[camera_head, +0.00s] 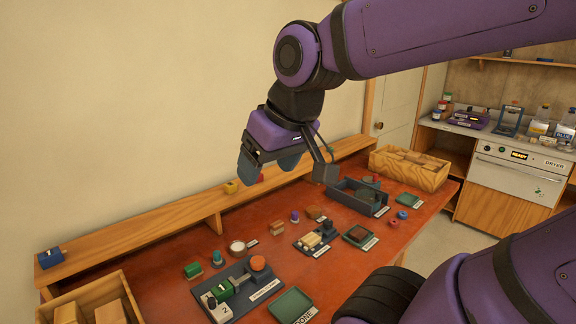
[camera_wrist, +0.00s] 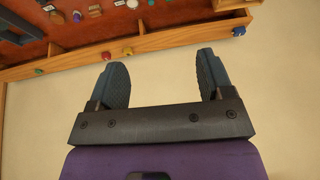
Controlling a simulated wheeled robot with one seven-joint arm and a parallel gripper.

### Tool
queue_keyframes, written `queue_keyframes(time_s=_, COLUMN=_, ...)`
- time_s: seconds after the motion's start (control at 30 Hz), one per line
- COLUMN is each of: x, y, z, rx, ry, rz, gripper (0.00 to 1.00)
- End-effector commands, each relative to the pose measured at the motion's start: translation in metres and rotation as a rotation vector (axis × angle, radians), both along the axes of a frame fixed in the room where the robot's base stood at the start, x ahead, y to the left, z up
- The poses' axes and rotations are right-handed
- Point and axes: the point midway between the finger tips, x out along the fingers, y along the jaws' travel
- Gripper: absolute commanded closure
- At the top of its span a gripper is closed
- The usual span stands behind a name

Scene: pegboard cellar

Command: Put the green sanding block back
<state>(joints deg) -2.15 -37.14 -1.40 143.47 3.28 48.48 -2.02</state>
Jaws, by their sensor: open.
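A small green block with a reddish-brown lower part (camera_head: 193,270) lies on the red bench top near the left in the head view. It looks like the sanding block, but its label cannot be read. Another green piece (camera_head: 221,291) sits in a dark labelled holder (camera_head: 258,293) just in front of it. My gripper (camera_head: 308,170) is raised above the back of the bench, well away from both. In the wrist view my gripper (camera_wrist: 160,75) is open, with nothing between its fingers and only the pale wall behind.
Along the back ledge stand a blue piece (camera_head: 50,258), a yellow piece (camera_head: 231,187) and a red piece. A wooden bin (camera_head: 408,168) stands at the far right and a wooden box (camera_head: 124,281) at the near left. A green tray (camera_head: 292,305) lies at the front.

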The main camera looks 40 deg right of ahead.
Motion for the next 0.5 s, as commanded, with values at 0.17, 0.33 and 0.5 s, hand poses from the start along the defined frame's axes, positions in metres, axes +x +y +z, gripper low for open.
queue_keyframes(time_s=0.17, x=-0.029, y=-0.006, z=0.005, rx=-0.040, ry=-0.019, rz=-0.027, gripper=0.26)
queue_keyframes(time_s=0.33, x=-0.037, y=-0.008, z=0.005, rx=-0.052, ry=-0.022, rz=-0.036, gripper=0.26)
queue_keyframes(time_s=0.5, x=-0.036, y=-0.008, z=0.005, rx=-0.052, ry=-0.021, rz=-0.036, gripper=0.26)
